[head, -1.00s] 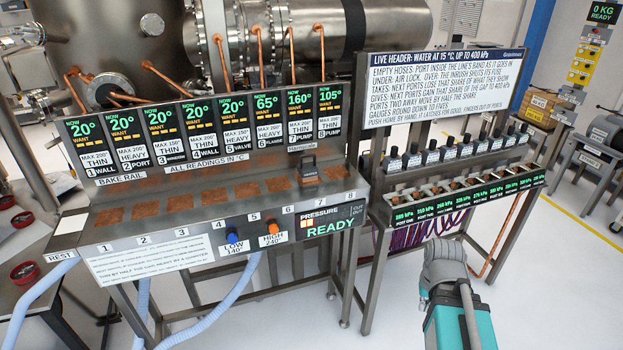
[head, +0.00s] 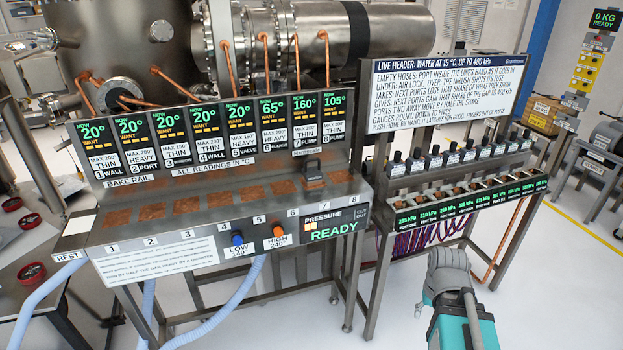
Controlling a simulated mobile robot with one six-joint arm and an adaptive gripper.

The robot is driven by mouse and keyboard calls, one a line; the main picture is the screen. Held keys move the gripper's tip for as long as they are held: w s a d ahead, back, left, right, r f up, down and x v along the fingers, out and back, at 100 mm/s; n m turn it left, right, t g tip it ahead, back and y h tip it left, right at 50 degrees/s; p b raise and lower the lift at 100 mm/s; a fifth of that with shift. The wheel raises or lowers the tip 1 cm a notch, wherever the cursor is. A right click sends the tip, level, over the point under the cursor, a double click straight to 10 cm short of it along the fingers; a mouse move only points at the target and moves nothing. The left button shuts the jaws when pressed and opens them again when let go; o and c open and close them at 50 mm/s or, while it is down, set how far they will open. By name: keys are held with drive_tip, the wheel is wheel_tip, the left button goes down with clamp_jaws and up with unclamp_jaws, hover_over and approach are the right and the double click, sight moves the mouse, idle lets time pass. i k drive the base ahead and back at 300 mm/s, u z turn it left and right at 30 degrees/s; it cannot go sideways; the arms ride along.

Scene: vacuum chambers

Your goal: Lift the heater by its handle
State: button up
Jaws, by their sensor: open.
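A grey and teal part of my own body shows at the lower right, well apart from the heater. My gripper's fingers do not show in this view. Nothing is seen touching the heater.
Bare copper pads (head: 186,206) lie along the bench, with a row of readouts (head: 215,135) behind. Blue and orange knobs (head: 278,230) sit at the front. A header stand (head: 440,192) with black-topped fittings is to the right. Pale blue hoses (head: 240,300) hang below. Floor at right is open.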

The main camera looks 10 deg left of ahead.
sight(312, 177)
drive_tip(key=k, duration=1.25)
drive_tip(key=u, duration=0.4)
drive_tip(key=i, duration=0.95)
drive_tip(key=u, duration=0.5)
drive_tip(key=i, duration=1.15)
drive_tip(key=z, duration=0.45)
